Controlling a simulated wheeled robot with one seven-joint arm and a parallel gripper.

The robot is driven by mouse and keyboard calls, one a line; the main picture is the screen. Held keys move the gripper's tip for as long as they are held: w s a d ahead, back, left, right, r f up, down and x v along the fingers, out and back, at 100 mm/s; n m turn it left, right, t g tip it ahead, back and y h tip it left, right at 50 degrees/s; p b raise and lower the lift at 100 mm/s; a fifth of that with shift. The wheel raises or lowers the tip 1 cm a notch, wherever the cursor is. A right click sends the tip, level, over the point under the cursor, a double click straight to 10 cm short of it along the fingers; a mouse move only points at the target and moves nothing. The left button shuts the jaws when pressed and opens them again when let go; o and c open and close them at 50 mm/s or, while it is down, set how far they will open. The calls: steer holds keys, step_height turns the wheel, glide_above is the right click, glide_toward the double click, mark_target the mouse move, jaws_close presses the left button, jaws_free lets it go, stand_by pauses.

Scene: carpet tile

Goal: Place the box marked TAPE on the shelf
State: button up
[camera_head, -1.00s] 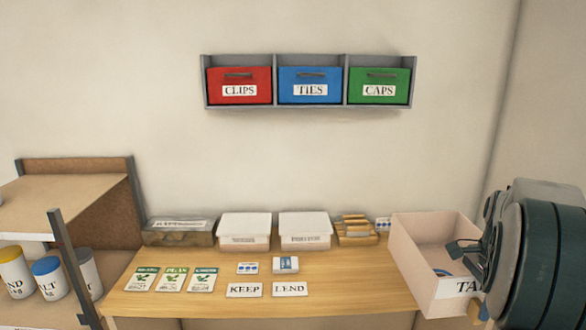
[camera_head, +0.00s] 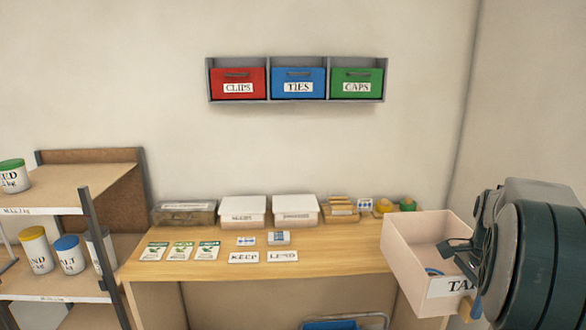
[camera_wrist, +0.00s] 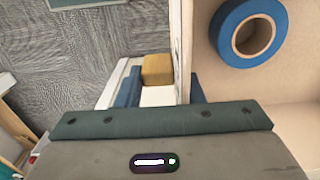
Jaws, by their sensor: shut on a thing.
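The box marked TAPE (camera_head: 408,262) is an open-topped, pale pink box with a white label, partly hidden by my arm at the right of the head view. My gripper (camera_head: 468,307) is shut on the box's front wall at the label, and holds the box up in front of the table's right end. In the wrist view a blue roll of tape (camera_wrist: 247,33) lies inside the box. The shelf unit (camera_head: 82,189) stands at the left, with a brown back panel and grey posts. Jars stand on its boards.
The wooden table (camera_head: 330,258) bears seed packets, KEEP and LEND cards, white-lidded boxes (camera_head: 243,210) and small items along its back. A wall rack (camera_head: 270,93) holds red, blue and green bins. A blue object (camera_head: 330,323) is low under the table.

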steer(key=shift+w+f, duration=0.1)
steer(key=shift+w, duration=0.2)
steer(key=w+a+f+n, duration=0.3)
steer(key=a+f+n, duration=0.5)
steer(key=a+f, duration=0.4)
steer(key=w+a+f+n, duration=0.3)
steer(key=a+f+n, duration=0.6)
steer(key=a+f, duration=0.2)
steer(key=shift+a+f+n, duration=0.3)
steer(key=shift+a+f, duration=0.05)
steer(key=shift+f, duration=0.5)
steer(key=shift+d, duration=0.1)
